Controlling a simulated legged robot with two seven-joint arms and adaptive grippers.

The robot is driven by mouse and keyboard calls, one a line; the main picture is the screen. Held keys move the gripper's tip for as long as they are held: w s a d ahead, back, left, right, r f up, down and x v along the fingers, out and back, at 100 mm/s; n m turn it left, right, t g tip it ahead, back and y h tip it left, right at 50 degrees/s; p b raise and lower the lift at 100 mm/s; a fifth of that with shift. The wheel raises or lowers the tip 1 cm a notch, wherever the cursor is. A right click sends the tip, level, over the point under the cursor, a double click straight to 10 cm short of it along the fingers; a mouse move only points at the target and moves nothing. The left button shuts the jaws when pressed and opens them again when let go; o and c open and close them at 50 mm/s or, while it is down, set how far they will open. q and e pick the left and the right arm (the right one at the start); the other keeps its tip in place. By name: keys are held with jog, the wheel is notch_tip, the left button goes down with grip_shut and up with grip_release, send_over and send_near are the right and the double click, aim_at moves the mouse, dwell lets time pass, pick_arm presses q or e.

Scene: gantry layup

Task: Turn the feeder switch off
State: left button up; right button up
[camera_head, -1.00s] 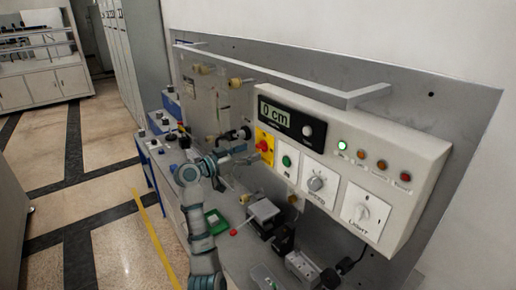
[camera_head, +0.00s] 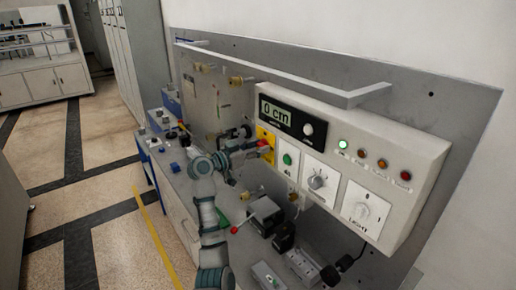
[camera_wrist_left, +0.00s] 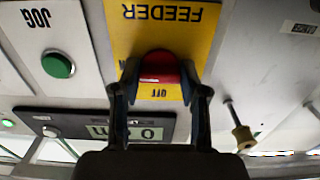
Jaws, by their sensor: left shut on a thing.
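The feeder switch is a red knob (camera_head: 268,146) on a yellow plate (camera_head: 266,134) at the left end of the white control box. In the left wrist view the red knob (camera_wrist_left: 160,66) sits on the yellow FEEDER plate (camera_wrist_left: 165,30), seen upside down, with OFF readable beside the knob. My left gripper (camera_head: 258,148) is at the switch. Its two fingers (camera_wrist_left: 162,82) are on either side of the red knob and shut on it. The fingers partly cover the plate's markings, and I cannot tell the knob's exact setting. My right gripper is not in view.
A green JOG button (camera_head: 287,159), a grey speed dial (camera_head: 317,182) and a white light switch (camera_head: 362,212) are to the right. The display (camera_head: 285,118) reads 0 cm. A green lamp (camera_head: 343,144) is lit. A grey rail (camera_head: 290,72) runs above the box.

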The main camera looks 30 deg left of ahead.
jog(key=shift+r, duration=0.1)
pick_arm(q)
jog(key=n+p, duration=0.4)
jog(key=n, duration=0.1)
jog(key=shift+r+p, duration=0.2)
jog(key=shift+p, duration=0.1)
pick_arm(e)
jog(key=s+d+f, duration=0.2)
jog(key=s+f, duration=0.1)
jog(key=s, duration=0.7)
pick_arm(q)
jog(key=n+p, duration=0.8)
jog(key=n, duration=0.1)
jog(key=n+p, duration=0.3)
jog(key=shift+f, duration=0.1)
jog(key=shift+f+n+p, duration=0.1)
jog(key=shift+n+p, duration=0.4)
jog(key=shift+p, duration=0.1)
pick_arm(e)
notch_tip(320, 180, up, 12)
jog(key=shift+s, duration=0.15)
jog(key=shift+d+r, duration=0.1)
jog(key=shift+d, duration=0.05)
pick_arm(q)
jog(key=o, duration=1.1)
jog(key=shift+f, duration=0.1)
jog(key=shift+o, duration=0.2)
jog(key=shift+w+a, duration=0.1)
jog(key=shift+a, duration=0.1)
